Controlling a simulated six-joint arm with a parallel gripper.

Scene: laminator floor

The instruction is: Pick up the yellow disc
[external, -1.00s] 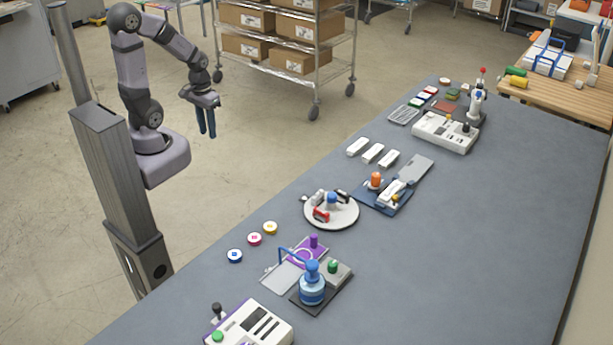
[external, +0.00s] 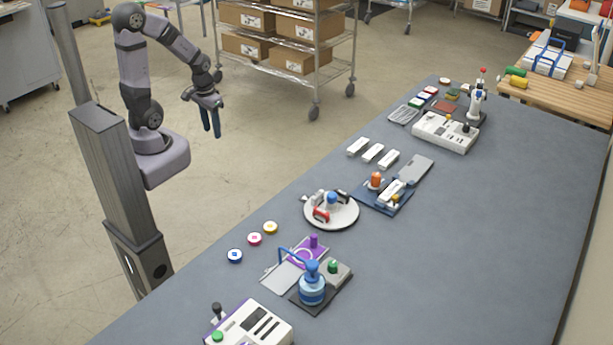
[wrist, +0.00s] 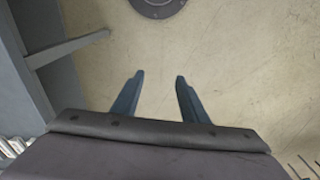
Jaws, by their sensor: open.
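The yellow disc (external: 270,227) lies flat on the grey table near its left edge, with a white centre and a yellow rim. It is the farthest of a short row, beside a pink disc (external: 255,238) and a blue disc (external: 235,255). My gripper (external: 213,136) hangs in the air off the table's left side, fingers pointing down, well away from the disc. In the wrist view my gripper (wrist: 159,78) has its two blue fingers apart with nothing between them, over bare floor. No disc shows in the wrist view.
A round white tray (external: 345,222) with small tools stands right of the disc. A purple and grey fixture (external: 285,275) with a blue handled device (external: 312,285) is just in front. White blocks (external: 373,153) lie farther back. The table's right side is clear.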

